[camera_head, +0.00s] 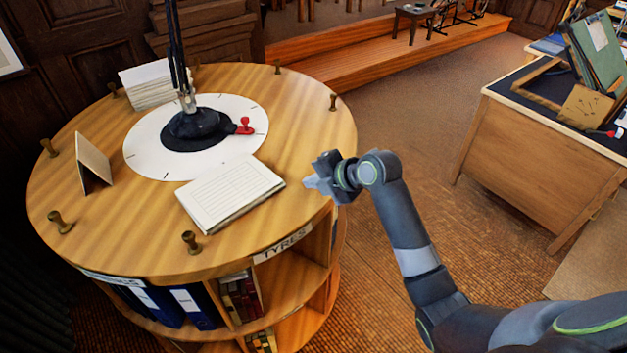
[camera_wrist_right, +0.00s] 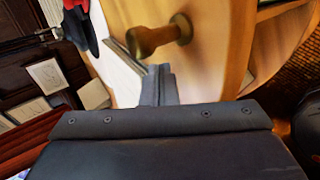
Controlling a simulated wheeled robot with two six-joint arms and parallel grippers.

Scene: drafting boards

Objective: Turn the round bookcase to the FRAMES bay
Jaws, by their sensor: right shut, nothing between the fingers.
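One peg (camera_head: 190,242) is at the front and another (camera_head: 333,102) at the far right. A TYRES label (camera_head: 282,243) is on the rim at front right; a partly legible label (camera_head: 110,279) is at front left. No FRAMES label shows. My right gripper (camera_head: 310,182) is shut and empty at the bookcase's right edge. In the right wrist view, a peg (camera_wrist_right: 160,38) stands just beyond the shut fingers (camera_wrist_right: 158,85); contact is unclear. My left gripper is out of view.
A wooden desk (camera_head: 535,150) stands right. Floor lies between desk and bookcase.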

